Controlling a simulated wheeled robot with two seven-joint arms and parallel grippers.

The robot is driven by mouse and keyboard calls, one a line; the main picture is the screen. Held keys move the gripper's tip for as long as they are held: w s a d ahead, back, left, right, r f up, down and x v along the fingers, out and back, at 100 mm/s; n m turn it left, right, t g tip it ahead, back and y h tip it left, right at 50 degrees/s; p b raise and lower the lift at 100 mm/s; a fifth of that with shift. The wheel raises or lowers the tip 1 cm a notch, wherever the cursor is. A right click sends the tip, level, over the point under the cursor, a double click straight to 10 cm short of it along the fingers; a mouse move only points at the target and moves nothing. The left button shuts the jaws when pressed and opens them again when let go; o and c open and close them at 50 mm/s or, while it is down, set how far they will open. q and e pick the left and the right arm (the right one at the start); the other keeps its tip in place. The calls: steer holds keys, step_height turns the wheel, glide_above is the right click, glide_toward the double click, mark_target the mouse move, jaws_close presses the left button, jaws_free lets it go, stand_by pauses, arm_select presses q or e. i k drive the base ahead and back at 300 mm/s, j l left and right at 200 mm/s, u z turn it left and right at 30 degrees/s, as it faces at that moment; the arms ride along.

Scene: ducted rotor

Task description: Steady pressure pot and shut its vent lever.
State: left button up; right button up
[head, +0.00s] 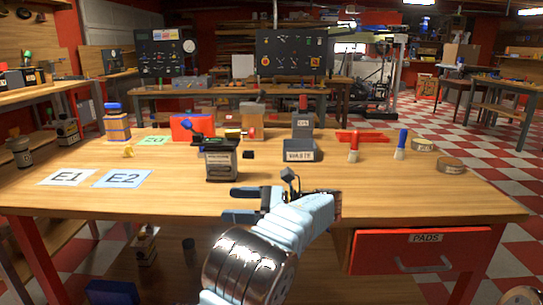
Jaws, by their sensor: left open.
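The pressure pot (222,166) looks to be the dark, labelled vessel near the middle of the workbench. A small dark block (248,154) shows just right of the pot. My left gripper (236,204) is open and empty, in front of the pot near the bench's front edge. Its fingers point left and are apart from the pot. My right gripper is not in view.
On the workbench (400,190) stand a blue-capped jar (117,124), a red box (193,133), a grey waste stand (302,135) and brushes (401,146). Flat cards E1 (67,178) and E2 (122,179) lie left. The front right of the bench is clear.

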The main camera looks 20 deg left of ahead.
mark_target(186, 124)
steer(key=i, duration=0.9)
